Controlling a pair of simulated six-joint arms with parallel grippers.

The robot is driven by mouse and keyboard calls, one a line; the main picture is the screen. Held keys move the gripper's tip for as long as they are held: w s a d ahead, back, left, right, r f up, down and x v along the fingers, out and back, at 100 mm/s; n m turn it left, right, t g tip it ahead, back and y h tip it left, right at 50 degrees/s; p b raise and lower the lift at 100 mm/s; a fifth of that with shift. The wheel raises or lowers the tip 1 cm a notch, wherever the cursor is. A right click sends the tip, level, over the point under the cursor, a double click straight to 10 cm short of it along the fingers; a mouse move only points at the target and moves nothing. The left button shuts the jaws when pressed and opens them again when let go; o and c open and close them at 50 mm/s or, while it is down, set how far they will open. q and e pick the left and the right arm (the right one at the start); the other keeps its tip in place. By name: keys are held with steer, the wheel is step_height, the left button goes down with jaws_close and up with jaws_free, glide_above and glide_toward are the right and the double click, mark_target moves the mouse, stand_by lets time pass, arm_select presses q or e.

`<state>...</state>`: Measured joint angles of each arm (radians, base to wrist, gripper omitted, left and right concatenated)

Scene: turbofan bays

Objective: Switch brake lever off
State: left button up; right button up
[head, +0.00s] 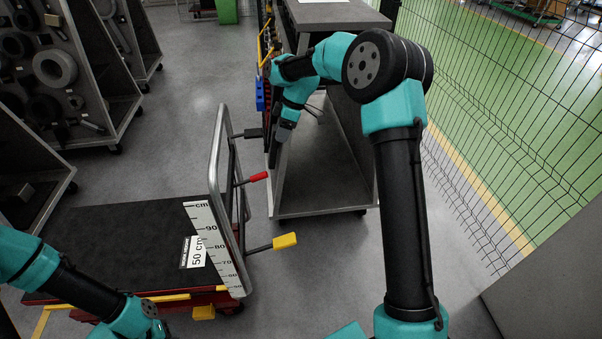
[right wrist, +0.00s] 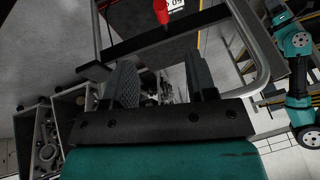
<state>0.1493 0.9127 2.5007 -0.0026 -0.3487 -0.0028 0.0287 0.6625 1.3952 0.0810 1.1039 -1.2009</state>
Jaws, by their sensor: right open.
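A flat cart (head: 120,240) stands at the lower left with an upright grey tube handle frame (head: 219,150). Several levers stick out on the right of this frame: one with a red grip (head: 257,177), one with a yellow grip (head: 285,241) and one with a black end (head: 249,133). I cannot tell which is the brake lever. My right gripper (head: 277,152) is open and empty, pointing down just right of the black end, above the red grip. In the right wrist view, its fingers (right wrist: 160,80) are apart, with a red grip (right wrist: 161,11) beyond them. My left gripper is out of view.
A grey-topped wheeled rack (head: 325,160) stands close behind and right of my right gripper. A black wire fence (head: 530,110) runs along the right. Racks with round parts (head: 55,68) stand at the upper left. Open floor lies in the aisle (head: 185,60).

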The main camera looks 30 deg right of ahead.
mark_target(265, 174)
steer(key=shift+a, duration=0.1)
stand_by(0.3)
steer(key=shift+f, duration=0.15)
steer(key=x, duration=1.7)
steer(key=shift+a, duration=0.15)
steer(key=shift+c, duration=0.4)
jaws_close()
